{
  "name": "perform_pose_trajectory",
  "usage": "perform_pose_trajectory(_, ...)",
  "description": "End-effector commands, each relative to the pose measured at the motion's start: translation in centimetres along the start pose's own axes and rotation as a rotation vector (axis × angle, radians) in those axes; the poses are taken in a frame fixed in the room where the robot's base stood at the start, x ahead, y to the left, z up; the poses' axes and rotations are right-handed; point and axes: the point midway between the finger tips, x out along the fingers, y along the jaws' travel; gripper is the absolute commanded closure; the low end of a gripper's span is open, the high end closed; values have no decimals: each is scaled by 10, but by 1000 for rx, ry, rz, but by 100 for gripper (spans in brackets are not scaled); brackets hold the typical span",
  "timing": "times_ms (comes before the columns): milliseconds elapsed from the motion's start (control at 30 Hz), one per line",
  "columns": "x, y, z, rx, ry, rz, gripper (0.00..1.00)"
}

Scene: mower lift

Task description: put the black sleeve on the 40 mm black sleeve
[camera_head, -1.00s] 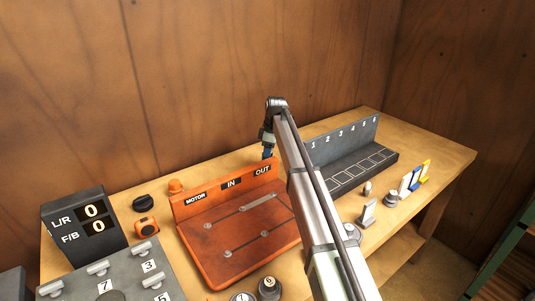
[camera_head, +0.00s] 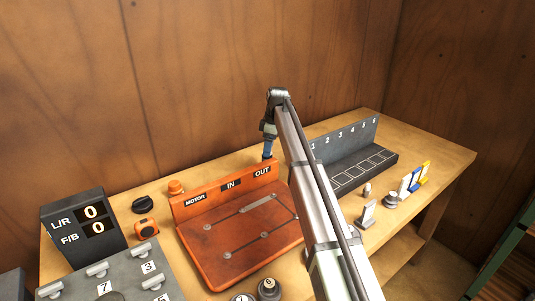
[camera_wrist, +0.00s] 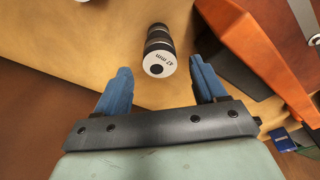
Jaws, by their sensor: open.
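A black-banded cylinder (camera_wrist: 159,52) with a pale end face stands on the bench in the wrist view. Its label reads 47 mm, upside down. My gripper (camera_wrist: 160,66) has two blue fingers, spread apart, with the cylinder beyond and between their tips and nothing held. In the head view my gripper (camera_head: 268,149) points down behind the orange panel, near the OUT label. The cylinder is hidden from the head view there. I cannot pick out a sleeve marked 40 mm in either view.
The orange board (camera_head: 213,262) with its upright panel stands close to my gripper; the panel edge (camera_wrist: 250,45) is at right in the wrist view. A dark numbered rack (camera_head: 326,172) stands to the right. A black knob (camera_head: 143,203) and orange tape measure (camera_head: 145,228) lie left.

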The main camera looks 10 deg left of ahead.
Motion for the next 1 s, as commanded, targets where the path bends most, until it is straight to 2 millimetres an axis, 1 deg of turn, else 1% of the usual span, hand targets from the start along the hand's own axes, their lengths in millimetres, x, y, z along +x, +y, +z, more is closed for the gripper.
perform_pose_trajectory(33, -11, 1, 0, 0, 0, 1, 29)
perform_pose_trajectory(200, -42, 1, 0, 0, 0, 0, 29)
perform_pose_trajectory(300, -57, 1, 0, 0, 1, 1, 29)
perform_pose_trajectory(400, -68, 1, 0, 0, 0, 0, 29)
perform_pose_trajectory(600, -79, 0, 0, 0, 0, 0, 29)
perform_pose_trajectory(1000, -80, 0, 0, 0, 0, -1, 29)
